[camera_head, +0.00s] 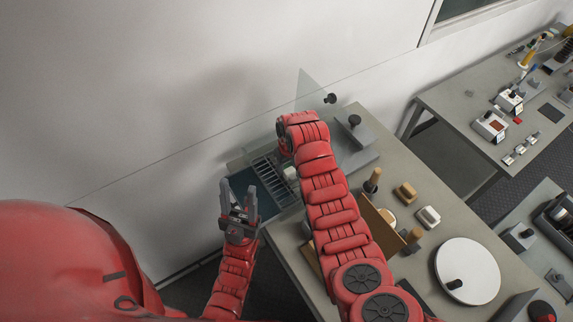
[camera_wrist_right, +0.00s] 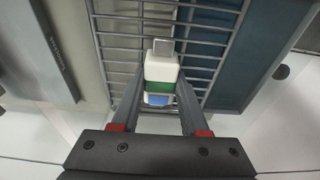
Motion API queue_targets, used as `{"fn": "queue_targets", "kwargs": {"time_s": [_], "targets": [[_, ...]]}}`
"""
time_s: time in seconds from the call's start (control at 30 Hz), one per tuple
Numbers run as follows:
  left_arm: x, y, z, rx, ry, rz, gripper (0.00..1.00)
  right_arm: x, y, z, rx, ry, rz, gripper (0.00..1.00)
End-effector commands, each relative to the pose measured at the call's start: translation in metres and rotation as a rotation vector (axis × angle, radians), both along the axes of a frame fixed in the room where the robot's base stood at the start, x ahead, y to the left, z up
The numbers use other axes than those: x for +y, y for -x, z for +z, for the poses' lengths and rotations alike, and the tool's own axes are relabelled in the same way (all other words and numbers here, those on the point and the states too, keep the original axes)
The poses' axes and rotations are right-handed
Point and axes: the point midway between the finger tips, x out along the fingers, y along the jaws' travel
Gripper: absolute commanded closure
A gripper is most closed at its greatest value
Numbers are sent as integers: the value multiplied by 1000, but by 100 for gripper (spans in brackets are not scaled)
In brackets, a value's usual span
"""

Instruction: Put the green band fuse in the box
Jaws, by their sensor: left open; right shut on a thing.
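The green band fuse (camera_wrist_right: 160,72), a pale block with a green band and a metal loop at its end, is between the fingers of my right gripper (camera_wrist_right: 160,100), which is shut on it. In the head view the fuse (camera_head: 290,174) shows small beside the right wrist. Behind it in the wrist view is a wire rack (camera_wrist_right: 113,42); I cannot tell whether they touch. In the head view this rack (camera_head: 266,172) lies in a box-like fixture with a raised clear panel (camera_head: 312,90). My left gripper (camera_head: 238,187) is open and empty, left of the rack.
A grey block with a black knob (camera_head: 356,132) stands right of my right wrist. Wooden-handled and small block items (camera_head: 404,193) and a white disc (camera_head: 467,271) are on the bench (camera_head: 450,215). Another bench (camera_head: 460,100) with devices is at the right.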

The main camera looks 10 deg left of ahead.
Motion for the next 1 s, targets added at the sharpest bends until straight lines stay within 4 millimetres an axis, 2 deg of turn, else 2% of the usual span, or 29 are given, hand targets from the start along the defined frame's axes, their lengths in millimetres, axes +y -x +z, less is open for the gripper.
{"fn": "queue_targets", "kwargs": {"time_s": [0.17, 0.2, 0.37, 0.77, 1.0], "targets": [[0, 0, -4, 0, 0, 0, 50, 0, 0, -4, -1, -1, -1, 100], [0, 0, -4, 0, 0, 0, 50, 0, 0, -4, -1, -1, 0, 54], [0, 0, -3, 0, 0, 0, 50, 0, 0, -2, -1, -1, 0, 26], [0, 0, -2, 0, 0, 0, 50, 0, -1, 2, -2, -1, 0, 26], [0, 0, -16, 0, 0, 0, 50, -3, 2, 29, -7, -3, 0, 26]]}}
